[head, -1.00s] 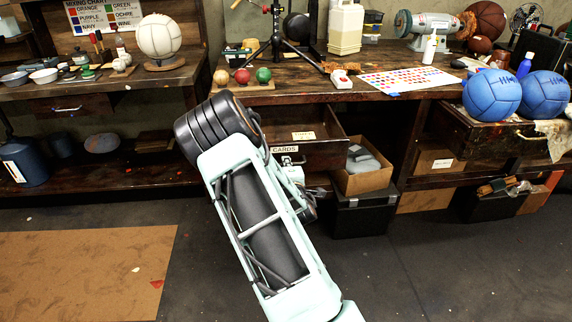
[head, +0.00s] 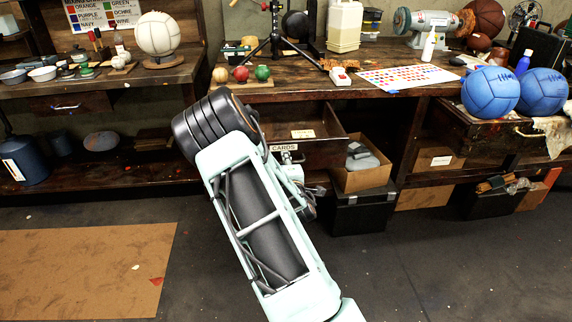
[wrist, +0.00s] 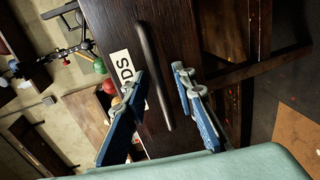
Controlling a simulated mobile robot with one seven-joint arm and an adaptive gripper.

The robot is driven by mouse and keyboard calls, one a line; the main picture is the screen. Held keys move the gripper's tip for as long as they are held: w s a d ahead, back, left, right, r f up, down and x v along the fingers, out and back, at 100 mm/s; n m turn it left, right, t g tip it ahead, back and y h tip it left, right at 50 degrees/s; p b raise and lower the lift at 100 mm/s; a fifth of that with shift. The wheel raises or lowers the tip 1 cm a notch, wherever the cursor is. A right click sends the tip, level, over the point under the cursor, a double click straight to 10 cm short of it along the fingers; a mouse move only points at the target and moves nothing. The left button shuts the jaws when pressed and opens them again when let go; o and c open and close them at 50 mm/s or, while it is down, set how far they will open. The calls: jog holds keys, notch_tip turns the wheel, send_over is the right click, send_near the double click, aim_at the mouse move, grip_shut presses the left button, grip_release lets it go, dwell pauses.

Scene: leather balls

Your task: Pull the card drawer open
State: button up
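The card drawer (head: 305,155) is dark wood with a white CARDS label (head: 284,147). It stands partly out from under the bench, and a pale card shows inside it. In the wrist view, its front (wrist: 188,35) fills the middle, with the label (wrist: 126,68) partly covered by a finger. The dark bar handle (wrist: 152,70) lies between the two blue fingers of my gripper (wrist: 160,75). The fingers are apart, with gaps showing on both sides of the handle. In the head view my arm hides most of the gripper and handle.
An open cardboard box (head: 362,172) on a black case (head: 362,212) stands just right of the drawer. The bench top (head: 300,92) above carries small balls, a tripod and a colour chart. The floor (head: 440,275) in front is mostly clear.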

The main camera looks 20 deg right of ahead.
jog(key=v, duration=1.2)
